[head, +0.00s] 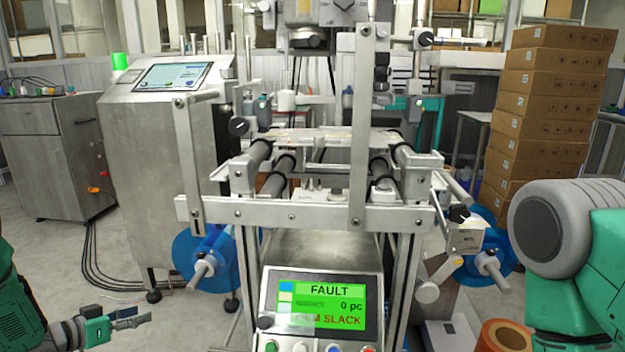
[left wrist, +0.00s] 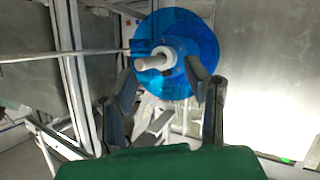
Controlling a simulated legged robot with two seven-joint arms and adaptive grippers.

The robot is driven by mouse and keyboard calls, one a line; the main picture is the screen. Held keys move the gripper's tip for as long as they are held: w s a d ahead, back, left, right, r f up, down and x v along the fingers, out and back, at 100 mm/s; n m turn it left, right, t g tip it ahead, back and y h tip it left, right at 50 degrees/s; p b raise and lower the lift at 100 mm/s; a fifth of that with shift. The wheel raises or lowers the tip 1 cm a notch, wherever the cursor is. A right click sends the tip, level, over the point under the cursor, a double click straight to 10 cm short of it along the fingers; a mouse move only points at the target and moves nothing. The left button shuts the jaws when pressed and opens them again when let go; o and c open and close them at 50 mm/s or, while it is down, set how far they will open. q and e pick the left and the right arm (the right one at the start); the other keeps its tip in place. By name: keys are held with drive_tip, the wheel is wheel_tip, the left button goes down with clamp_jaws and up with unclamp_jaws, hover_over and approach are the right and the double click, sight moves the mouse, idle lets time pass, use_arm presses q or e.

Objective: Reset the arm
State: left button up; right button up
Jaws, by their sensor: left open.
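My left gripper (head: 132,318) is at the lower left of the head view, in front of the machine and left of its display. It also shows in the left wrist view (left wrist: 165,98), its two fingers apart and nothing between them. Beyond the fingers is a blue reel (left wrist: 178,30) on a white spindle (left wrist: 155,62). In the head view this left blue reel (head: 190,262) is on the machine's left side, apart from the gripper. My right arm shows at the right edge of the head view; its gripper is out of the picture.
The machine's display (head: 322,305) reads FAULT on green. A second blue reel (head: 500,240) is on the right side. An orange-brown roll (head: 503,336) stands on the floor at lower right. Stacked cardboard boxes (head: 540,110) stand behind. Cables lie on the floor at left.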

use_arm(q)
drive_tip(key=s+d+f+n+g+y, duration=0.2)
drive_tip(key=s+d+f+n+y, duration=0.1)
drive_tip(key=s+d+f, duration=0.55)
drive_tip(key=s+d+f+g+y, duration=0.2)
drive_tip(key=s+d+g, duration=0.1)
drive_tip(key=s, duration=0.8)
drive_tip(key=s+d+f+g+y, duration=0.1)
drive_tip(key=s+d+f+g, duration=0.15)
drive_tip(key=s, duration=0.75)
drive_tip(key=s+r+g+y, duration=0.15)
drive_tip(key=s+g, duration=0.25)
drive_tip(key=s, duration=0.8)
wheel_tip(320, 180, up, 19)
drive_tip(key=p, duration=1.8)
drive_tip(key=shift+d, duration=0.15)
use_arm(e)
wheel_tip(320, 180, up, 18)
drive_tip(key=shift+d, duration=0.15)
use_arm(q)
drive_tip(key=shift+f, duration=0.1)
